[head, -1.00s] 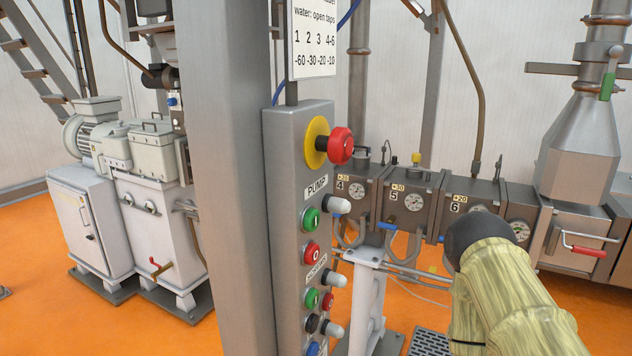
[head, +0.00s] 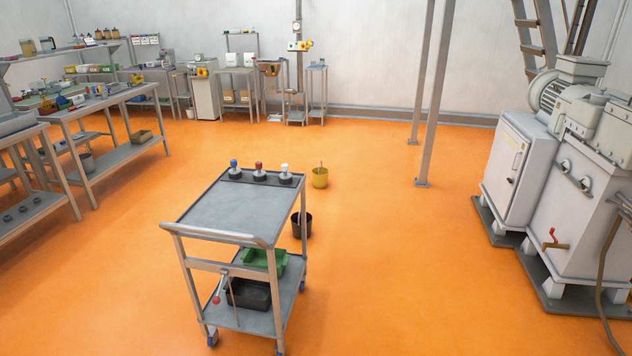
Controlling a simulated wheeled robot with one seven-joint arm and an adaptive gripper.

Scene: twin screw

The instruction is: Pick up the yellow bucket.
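The yellow bucket (head: 320,179) stands on the orange floor, beyond and a little right of the grey cart. It is small in the head view, and something thin sticks up out of it. Nothing touches it that I can see. My gripper is not in the head view now.
The grey cart (head: 217,208) stands between me and the bucket, slightly left. A black bucket (head: 302,225) is on the floor beside it. A steel post (head: 434,95) and white machine (head: 571,170) stand right. Workbenches (head: 98,103) line the left. Open floor lies between cart and machine.

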